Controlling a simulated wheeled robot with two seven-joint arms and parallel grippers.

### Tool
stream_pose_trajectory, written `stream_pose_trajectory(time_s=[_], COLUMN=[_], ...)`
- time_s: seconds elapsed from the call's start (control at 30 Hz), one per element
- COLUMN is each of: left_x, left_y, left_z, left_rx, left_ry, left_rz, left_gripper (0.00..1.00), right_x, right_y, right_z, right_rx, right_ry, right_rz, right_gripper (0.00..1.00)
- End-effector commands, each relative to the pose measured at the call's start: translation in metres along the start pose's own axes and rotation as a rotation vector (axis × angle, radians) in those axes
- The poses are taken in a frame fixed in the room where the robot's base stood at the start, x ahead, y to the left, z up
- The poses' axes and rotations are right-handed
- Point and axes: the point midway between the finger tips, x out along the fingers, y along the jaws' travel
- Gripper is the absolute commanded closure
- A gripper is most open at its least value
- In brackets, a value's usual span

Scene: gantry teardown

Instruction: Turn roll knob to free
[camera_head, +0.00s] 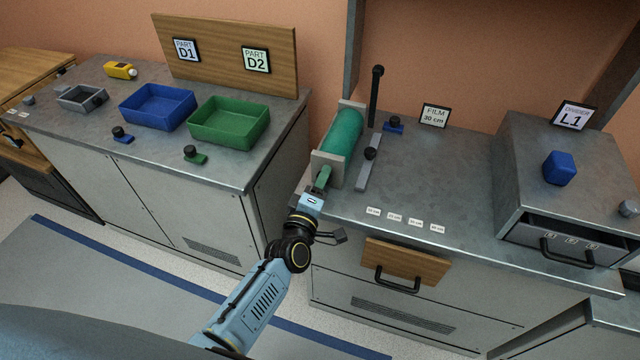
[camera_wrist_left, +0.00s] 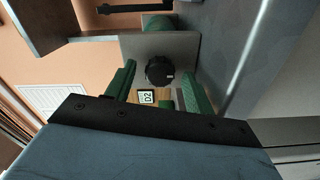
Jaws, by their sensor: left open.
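The roll knob (camera_wrist_left: 159,71) is a round black knob on the outer face of a grey end plate (camera_wrist_left: 190,46). My left gripper (camera_wrist_left: 160,74) is open, with one green finger on each side of the knob and a visible gap to each. I cannot tell how far the fingertips reach along it. In the head view the left gripper (camera_head: 323,178) is at the near end plate (camera_head: 328,166) of the holder for the green roll (camera_head: 345,131), and the knob is hidden there. My right gripper is not in view.
A black upright post (camera_head: 376,95) and a grey bar (camera_head: 367,172) with a black knob stand right of the roll. A wooden drawer front (camera_head: 405,262) is below right. The counter (camera_head: 440,180) right of the bar is mostly clear. A green bin (camera_head: 228,139) stands on the left cabinet.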

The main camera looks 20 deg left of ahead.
Motion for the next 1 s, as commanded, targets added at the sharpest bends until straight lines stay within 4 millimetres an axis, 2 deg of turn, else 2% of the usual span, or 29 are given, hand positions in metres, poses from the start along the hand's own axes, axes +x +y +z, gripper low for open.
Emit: stream_pose_trajectory(time_s=[0.17,0.27,0.7,0.8,1.0], left_x=[-0.007,-0.021,-0.111,-0.124,-0.134], left_y=[0.0,0.0,0.0,-0.001,0.0], left_z=[0.0,0.0,0.0,0.0,0.0], left_rx=[0.0,0.001,0.0,0.001,0.0], left_ry=[0.0,0.0,-0.002,-0.001,0.0], left_rz=[0.0,-0.001,-0.002,-0.002,0.0], left_gripper=[0.47,0.47,0.47,0.47,0.47], right_x=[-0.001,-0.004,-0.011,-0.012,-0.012], right_y=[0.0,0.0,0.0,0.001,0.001], right_z=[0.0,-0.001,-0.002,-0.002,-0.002], right_rx=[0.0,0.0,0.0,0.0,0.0], right_ry=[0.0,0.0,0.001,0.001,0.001], right_rz=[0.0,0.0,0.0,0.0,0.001], right_gripper=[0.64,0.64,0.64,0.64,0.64])
